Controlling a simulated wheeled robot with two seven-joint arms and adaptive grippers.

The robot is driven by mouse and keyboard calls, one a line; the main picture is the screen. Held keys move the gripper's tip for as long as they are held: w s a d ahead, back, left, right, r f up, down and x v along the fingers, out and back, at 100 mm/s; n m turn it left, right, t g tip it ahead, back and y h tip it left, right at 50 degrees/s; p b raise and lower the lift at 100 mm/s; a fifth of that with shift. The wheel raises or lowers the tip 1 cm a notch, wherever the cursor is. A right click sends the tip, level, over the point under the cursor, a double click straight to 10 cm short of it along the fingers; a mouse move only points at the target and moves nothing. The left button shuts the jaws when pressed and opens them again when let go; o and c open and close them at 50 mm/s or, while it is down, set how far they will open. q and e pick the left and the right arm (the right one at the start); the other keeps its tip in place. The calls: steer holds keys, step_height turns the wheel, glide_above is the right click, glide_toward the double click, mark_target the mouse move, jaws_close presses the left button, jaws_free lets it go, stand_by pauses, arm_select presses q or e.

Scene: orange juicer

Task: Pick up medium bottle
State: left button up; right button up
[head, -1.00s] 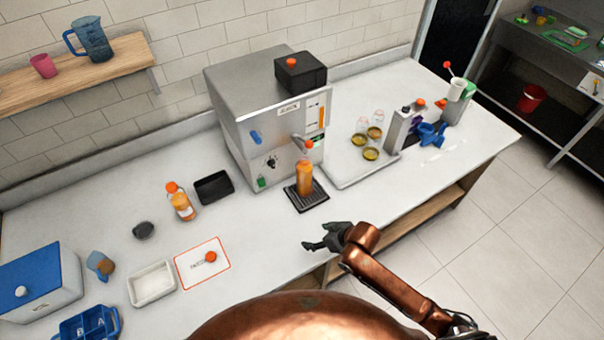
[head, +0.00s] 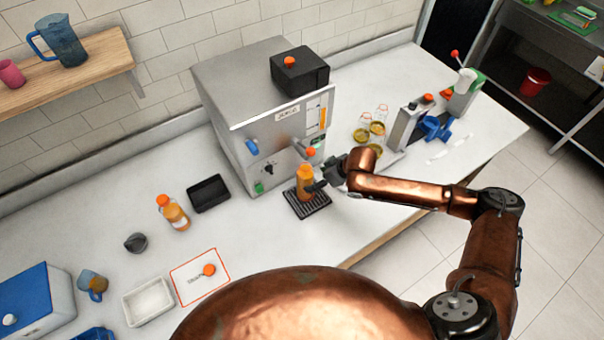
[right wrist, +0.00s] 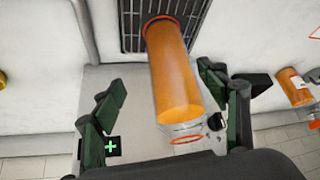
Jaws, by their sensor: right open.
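An orange-filled bottle (head: 304,178) stands on the black drip grate (head: 322,207) in front of the steel juicer (head: 262,120), under its spout. My right gripper (head: 318,184) is open at the bottle's right side. In the right wrist view, the bottle (right wrist: 172,75) lies between the spread dark green fingers of this gripper (right wrist: 163,82), with a gap on both sides. A second orange bottle (head: 175,214) with an orange cap stands farther left on the counter. It also shows at the right edge of the right wrist view (right wrist: 291,88). My left gripper is not in view.
A black tray (head: 209,193) lies left of the juicer. A white tray (head: 148,301) and an orange-bordered card (head: 190,287) lie at the front left. Small jars (head: 362,135) and a grey-and-blue device (head: 413,121) stand to the right. The counter between card and grate is clear.

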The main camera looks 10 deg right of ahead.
steer(key=a+f, duration=0.1)
steer(key=w+a+f, duration=0.1)
steer(key=a, duration=0.1)
steer(key=shift+a+f, duration=0.1)
steer(key=shift+f, duration=0.15)
steer(key=x, duration=0.2)
steer(key=shift+w+a+f, duration=0.1)
steer(key=shift+w+f, duration=0.15)
steer(key=shift+w, duration=0.1)
steer(key=shift+f, duration=0.25)
steer(key=shift+c, duration=0.5)
steer(key=shift+s, duration=0.1)
steer(key=c, duration=1.6)
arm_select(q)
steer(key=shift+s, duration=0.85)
arm_select(e)
steer(key=shift+a, duration=0.1)
jaws_close()
